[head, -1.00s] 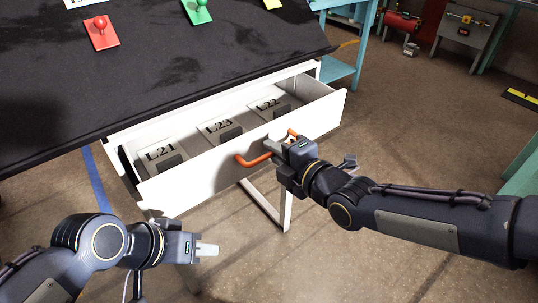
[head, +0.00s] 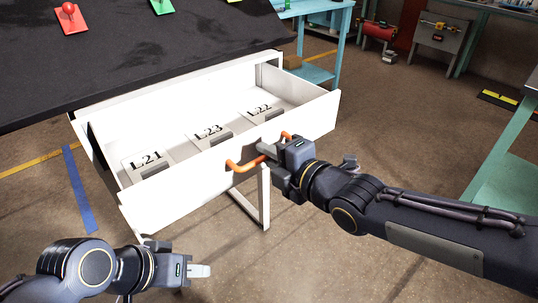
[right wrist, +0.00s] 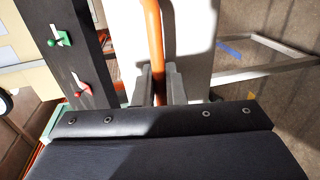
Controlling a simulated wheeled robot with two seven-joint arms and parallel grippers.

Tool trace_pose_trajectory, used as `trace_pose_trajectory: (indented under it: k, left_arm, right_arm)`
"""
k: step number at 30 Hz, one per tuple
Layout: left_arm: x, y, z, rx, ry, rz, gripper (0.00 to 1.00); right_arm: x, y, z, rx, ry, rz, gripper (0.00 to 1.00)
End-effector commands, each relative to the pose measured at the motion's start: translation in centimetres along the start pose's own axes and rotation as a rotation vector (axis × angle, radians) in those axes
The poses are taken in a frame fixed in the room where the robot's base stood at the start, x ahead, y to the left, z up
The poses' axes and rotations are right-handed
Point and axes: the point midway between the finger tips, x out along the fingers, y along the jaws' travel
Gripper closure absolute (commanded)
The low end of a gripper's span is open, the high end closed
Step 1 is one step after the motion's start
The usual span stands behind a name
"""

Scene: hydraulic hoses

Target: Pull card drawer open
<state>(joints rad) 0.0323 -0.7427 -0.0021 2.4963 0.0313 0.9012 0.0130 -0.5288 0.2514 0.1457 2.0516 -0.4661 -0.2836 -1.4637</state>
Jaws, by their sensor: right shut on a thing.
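The white card drawer (head: 190,186) is pulled well out from under the black-covered table. Inside it lie three cards in a row: L21 (head: 147,160), L23 (head: 208,132) and L22 (head: 260,109). An orange handle (head: 236,168) is on its front. My right gripper (head: 266,150) is shut on this handle; the right wrist view shows the orange bar (right wrist: 154,50) between its two fingers (right wrist: 159,84). My left gripper (head: 205,271) is away from the drawer, below its left front corner, holding nothing visible. The gap between its fingers cannot be made out.
The black tabletop (head: 130,60) above bears a red piece (head: 72,18) and a green piece (head: 162,5). A teal table (head: 505,170) stands at the right edge. The floor in front of the drawer is clear apart from my arms.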

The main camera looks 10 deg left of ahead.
Motion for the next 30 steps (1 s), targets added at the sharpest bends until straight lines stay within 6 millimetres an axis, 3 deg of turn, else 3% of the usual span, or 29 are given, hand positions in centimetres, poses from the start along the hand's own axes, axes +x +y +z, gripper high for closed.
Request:
trace_pose_trajectory:
  k: [4, 5, 15, 30]
  left_arm:
    - [0.0, 0.0, 0.0, 0.000, 0.000, 0.000, 0.64]
    - [0.0, 0.0, 0.0, 0.000, 0.000, 0.000, 0.64]
    - [-0.1, 0.1, -0.1, 0.000, 0.000, 0.000, 0.64]
    - [-2.2, 1.0, -1.1, 0.000, 0.000, 0.000, 0.64]
  right_arm:
    - [0.0, 0.0, 0.1, 0.000, -0.002, -0.001, 1.00]
    - [0.0, 0.0, 0.1, 0.000, -0.002, -0.001, 0.85]
    - [-0.4, 0.1, 0.1, -0.001, -0.001, 0.001, 0.85]
    - [-7.5, 0.2, 0.1, 0.000, -0.004, 0.000, 0.85]
